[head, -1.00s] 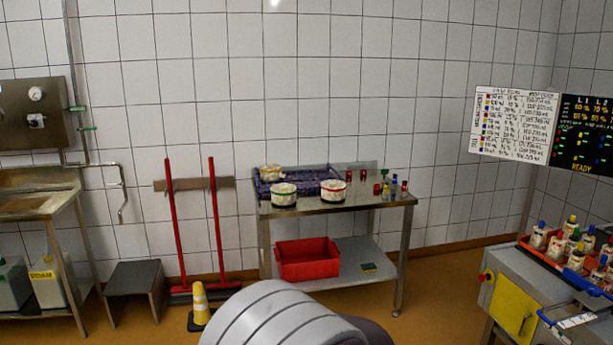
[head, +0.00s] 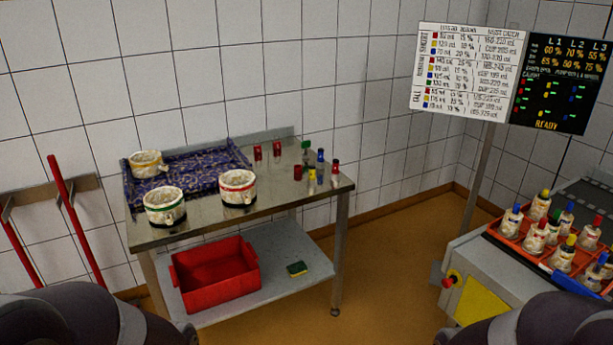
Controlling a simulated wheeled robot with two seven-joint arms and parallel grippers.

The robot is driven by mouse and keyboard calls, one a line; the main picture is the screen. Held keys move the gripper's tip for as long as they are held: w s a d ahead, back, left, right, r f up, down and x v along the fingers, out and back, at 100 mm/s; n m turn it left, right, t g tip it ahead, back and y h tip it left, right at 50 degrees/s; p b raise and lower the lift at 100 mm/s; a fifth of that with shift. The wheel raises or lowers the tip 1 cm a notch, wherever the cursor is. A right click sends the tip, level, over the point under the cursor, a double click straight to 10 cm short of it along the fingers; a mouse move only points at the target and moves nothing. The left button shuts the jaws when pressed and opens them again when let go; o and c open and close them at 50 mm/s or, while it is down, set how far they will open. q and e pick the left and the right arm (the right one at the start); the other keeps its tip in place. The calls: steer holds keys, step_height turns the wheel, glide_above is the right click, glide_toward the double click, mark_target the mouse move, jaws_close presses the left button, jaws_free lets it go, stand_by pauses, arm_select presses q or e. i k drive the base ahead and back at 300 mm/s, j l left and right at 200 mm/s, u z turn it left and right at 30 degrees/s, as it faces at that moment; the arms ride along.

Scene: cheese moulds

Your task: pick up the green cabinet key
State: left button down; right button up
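A small green item (head: 306,145) stands at the back right of the steel table, among several small coloured items. It may be the green cabinet key, but it is too small to tell its shape. Dark rounded parts of my own arms show at the bottom left and bottom right corners. Neither gripper is in view.
The steel table (head: 240,222) holds a purple mat or tray (head: 190,172) and several white pots. A red bin (head: 215,275) and a sponge (head: 297,268) are on its lower shelf. A grey machine with a red bottle tray (head: 545,262) stands right. Floor between is clear.

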mark_target(305, 144)
steer(key=i+j, duration=0.15)
steer(key=i, duration=0.2)
steer(key=i+j, duration=0.1)
steer(key=i, duration=0.3)
steer(key=i+z, duration=0.1)
steer(key=z, duration=0.6)
steer(key=i+j+z, duration=0.2)
steer(key=i+j, duration=0.2)
steer(key=i+j+z, duration=0.2)
steer(key=i+j, duration=0.35)
steer(key=i+j+z, duration=0.15)
steer(key=i+j, duration=0.3)
steer(key=i+j+z, duration=0.2)
steer(key=i+j, duration=0.2)
steer(key=j, duration=0.35)
